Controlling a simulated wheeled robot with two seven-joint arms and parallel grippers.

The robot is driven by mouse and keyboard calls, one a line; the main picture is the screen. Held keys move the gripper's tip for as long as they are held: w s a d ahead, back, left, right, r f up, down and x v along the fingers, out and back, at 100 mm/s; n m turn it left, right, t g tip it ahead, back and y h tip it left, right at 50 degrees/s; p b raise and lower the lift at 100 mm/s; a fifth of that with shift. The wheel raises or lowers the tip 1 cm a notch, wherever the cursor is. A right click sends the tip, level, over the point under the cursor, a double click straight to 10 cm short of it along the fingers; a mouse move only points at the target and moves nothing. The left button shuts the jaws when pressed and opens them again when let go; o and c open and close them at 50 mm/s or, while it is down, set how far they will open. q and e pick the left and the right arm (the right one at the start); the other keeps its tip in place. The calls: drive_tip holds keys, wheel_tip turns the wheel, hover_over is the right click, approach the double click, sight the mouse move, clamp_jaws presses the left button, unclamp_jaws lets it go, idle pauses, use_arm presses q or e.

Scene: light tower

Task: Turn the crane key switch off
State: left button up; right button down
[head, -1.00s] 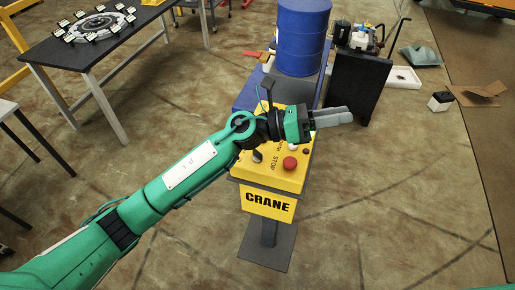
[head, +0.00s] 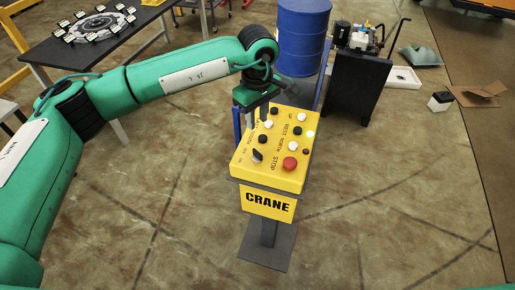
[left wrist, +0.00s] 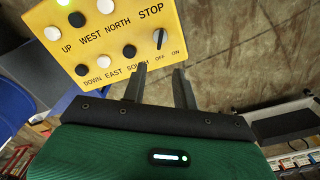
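The yellow crane control box (head: 240,172) stands on a post in the head view, and its panel (left wrist: 120,55) fills the upper left of the left wrist view. The black key switch (head: 257,155) is at the panel's near left corner. In the left wrist view the key switch (left wrist: 159,38) stands beside the OFF and ON labels; I cannot tell which one it points to. My left gripper (head: 257,115) is open and empty over the panel's left side, beyond the switch. Its two fingers (left wrist: 161,86) show apart, just below the switch in the wrist picture. My right gripper is out of view.
Several black and white buttons and a red stop button (head: 289,163) share the panel. A green light (head: 310,134) is lit. A blue barrel (head: 303,38) and a dark cabinet (head: 358,85) stand behind. A black table (head: 60,48) is at the left. The near floor is clear.

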sight(257, 152)
use_arm(q)
wheel_tip(257, 152, down, 12)
drive_tip(key=p, duration=0.5)
drive_tip(key=shift+p, duration=0.3)
drive_tip(key=shift+f, duration=0.65)
clamp_jaws()
